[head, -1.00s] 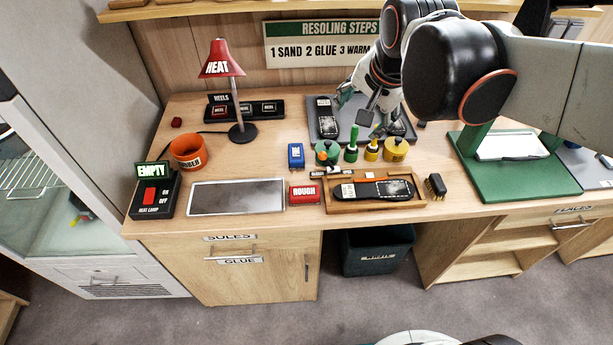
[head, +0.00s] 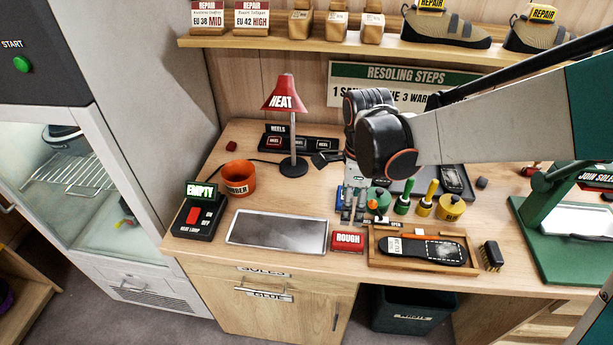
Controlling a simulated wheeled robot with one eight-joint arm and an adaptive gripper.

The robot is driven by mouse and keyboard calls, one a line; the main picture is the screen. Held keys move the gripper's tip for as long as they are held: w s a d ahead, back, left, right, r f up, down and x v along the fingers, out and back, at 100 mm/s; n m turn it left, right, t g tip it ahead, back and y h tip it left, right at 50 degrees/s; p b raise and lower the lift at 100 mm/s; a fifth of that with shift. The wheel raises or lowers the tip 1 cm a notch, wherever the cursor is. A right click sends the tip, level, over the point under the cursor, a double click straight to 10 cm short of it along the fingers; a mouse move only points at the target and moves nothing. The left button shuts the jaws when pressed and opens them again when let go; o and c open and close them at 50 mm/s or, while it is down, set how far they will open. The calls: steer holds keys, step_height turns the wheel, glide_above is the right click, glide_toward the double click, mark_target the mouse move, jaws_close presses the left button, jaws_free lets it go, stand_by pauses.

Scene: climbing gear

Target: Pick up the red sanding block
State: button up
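The red sanding block (head: 347,241), labelled ROUGH, lies on the bench between the grey metal plate (head: 240,236) and the wooden tray (head: 373,256) holding a shoe sole (head: 422,249). My gripper (head: 353,215) points down just behind the red block in the head view. Its two grey fingers look apart, with nothing seen between them. I cannot tell its exact height above the bench. The fingers partly hide the blue block (head: 341,194) behind them.
A green-lidded pot (head: 377,199), a green-handled tool (head: 403,203) and a yellow pot (head: 451,207) stand right of my gripper. A brush (head: 491,256) stands right of the tray. The red lamp (head: 283,93) and orange tub (head: 239,178) are at left.

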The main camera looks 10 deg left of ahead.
steer(key=b, duration=0.2)
glide_above(348, 238)
steer(key=f, duration=0.8)
steer(key=shift+w+a, duration=0.15)
steer(key=shift+w, duration=0.1)
steer(key=shift+s+d+f+b, duration=0.15)
steer(key=shift+f+b, duration=0.55)
steer(key=shift+f, duration=0.65)
steer(key=shift+s+d+f+b, duration=0.1)
steer(key=shift+f+b, duration=0.55)
steer(key=shift+f, duration=0.7)
steer(key=shift+r, duration=0.1)
steer(key=c, duration=1.2)
steer(key=shift+r, duration=0.1)
step_height(348, 238, up, 20)
steer(key=p, duration=1.4)
